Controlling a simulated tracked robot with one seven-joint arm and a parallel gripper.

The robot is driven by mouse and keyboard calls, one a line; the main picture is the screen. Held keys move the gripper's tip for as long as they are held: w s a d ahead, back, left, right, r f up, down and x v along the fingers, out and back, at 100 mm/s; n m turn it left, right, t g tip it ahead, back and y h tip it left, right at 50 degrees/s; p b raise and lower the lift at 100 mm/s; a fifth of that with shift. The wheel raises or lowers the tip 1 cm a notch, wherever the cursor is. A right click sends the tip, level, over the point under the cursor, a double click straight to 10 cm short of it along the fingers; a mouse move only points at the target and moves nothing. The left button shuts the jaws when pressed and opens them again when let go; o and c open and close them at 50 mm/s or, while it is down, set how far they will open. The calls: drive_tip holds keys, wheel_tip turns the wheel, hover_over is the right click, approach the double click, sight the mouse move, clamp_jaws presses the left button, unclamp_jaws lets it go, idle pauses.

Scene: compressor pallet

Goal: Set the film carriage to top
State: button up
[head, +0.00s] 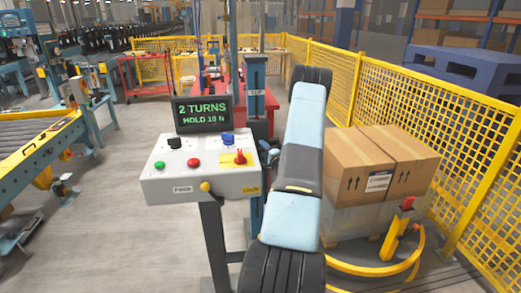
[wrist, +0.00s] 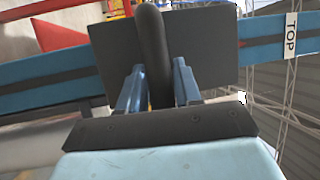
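The film carriage is a dark block (wrist: 215,45) on the blue mast (wrist: 45,72), which runs sideways across the wrist view. A white TOP label (wrist: 291,35) is on the mast to the right of the carriage, with a short gap between them. In the head view the label (head: 257,92) is high on the upright mast (head: 257,70), and the carriage is below it, partly hidden by my arm. A dark rounded handle (wrist: 150,30) stands out from the carriage. My gripper (wrist: 160,72) has its blue fingers on both sides of the handle, which fills the gap.
A control box (head: 200,178) with buttons and a screen (head: 203,113) reading "2 TURNS HOLD 10 N" stands left of the mast. Cartons (head: 378,165) on a wrapped load are at right, inside a yellow mesh fence (head: 425,100). Open floor lies at left.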

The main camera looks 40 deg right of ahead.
drive_tip(key=shift+w, duration=0.2)
clamp_jaws()
idle(0.4)
